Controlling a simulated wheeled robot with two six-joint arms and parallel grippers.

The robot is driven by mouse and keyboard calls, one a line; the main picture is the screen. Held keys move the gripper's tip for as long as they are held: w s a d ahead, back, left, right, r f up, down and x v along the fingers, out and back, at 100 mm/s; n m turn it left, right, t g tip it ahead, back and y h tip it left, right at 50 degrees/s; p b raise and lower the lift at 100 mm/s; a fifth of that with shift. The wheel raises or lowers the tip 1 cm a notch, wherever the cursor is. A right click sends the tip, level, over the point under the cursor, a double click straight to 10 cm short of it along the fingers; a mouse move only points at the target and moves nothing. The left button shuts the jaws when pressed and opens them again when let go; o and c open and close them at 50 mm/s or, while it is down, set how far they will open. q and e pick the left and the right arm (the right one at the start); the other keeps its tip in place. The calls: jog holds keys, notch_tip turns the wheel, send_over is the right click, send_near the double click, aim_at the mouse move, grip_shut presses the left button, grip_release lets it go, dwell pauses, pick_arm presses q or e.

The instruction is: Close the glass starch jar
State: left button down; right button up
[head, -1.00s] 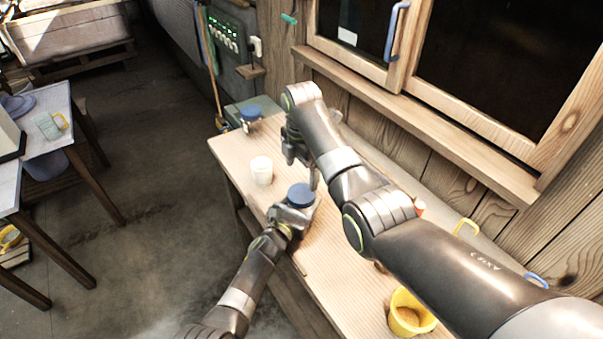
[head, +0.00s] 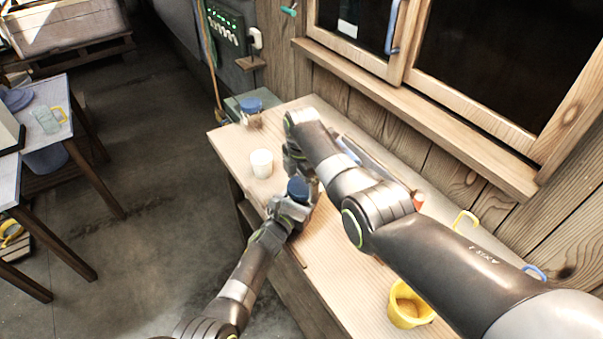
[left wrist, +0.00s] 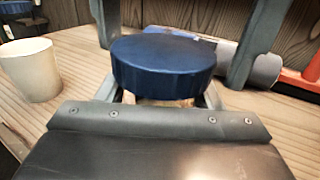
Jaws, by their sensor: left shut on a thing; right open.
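The glass jar (left wrist: 165,101) shows only as a thin strip below a round dark blue lid (left wrist: 163,66); whether the lid is fully seated cannot be told. In the head view the lid (head: 298,188) sits over my left gripper (head: 293,208). My left gripper (left wrist: 158,98) is shut on the jar, its fingers at either side below the lid. My right gripper (head: 298,172) is open and reaches down from above. Its two grey fingers (left wrist: 182,55) stand on either side of the lid in the left wrist view, apparently with gaps.
A white cup (head: 261,163) stands left of the jar on the wooden bench (head: 235,150). A yellow container (head: 408,307) sits near the front right. A grey cylinder and an orange-red thing (left wrist: 302,78) lie behind the jar. A window wall borders the bench's right side.

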jog(key=shift+f, duration=0.2)
jog(key=c, duration=1)
jog(key=shift+m, duration=1.7)
jog(key=o, duration=1.1)
jog(key=shift+r, duration=2.25)
jog(key=shift+c, duration=0.5)
